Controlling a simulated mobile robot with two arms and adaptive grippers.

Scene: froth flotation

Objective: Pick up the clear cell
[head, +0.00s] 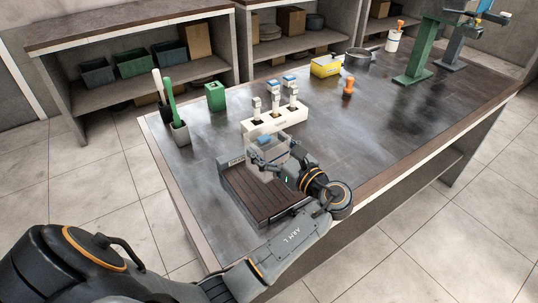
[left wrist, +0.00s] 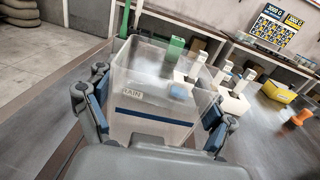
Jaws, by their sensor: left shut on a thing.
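The clear cell (left wrist: 150,98) is a see-through, open-topped box with a blue line and a small label on its near wall. My left gripper (head: 274,160) is shut on it, with a blue-padded finger against each side in the left wrist view. In the head view the cell (head: 266,146) shows faintly, upright over the far end of a dark slatted tray (head: 228,181). I cannot tell whether its bottom touches anything. My right gripper is not in view.
A white rack (head: 291,126) with several white-capped bottles stands just behind the cell. A green block (head: 215,96), a holder with brushes (head: 180,133), a yellow box (head: 325,66), an orange item (head: 348,86) and a green stand (head: 413,65) are also on the table. The table's right-front part is clear.

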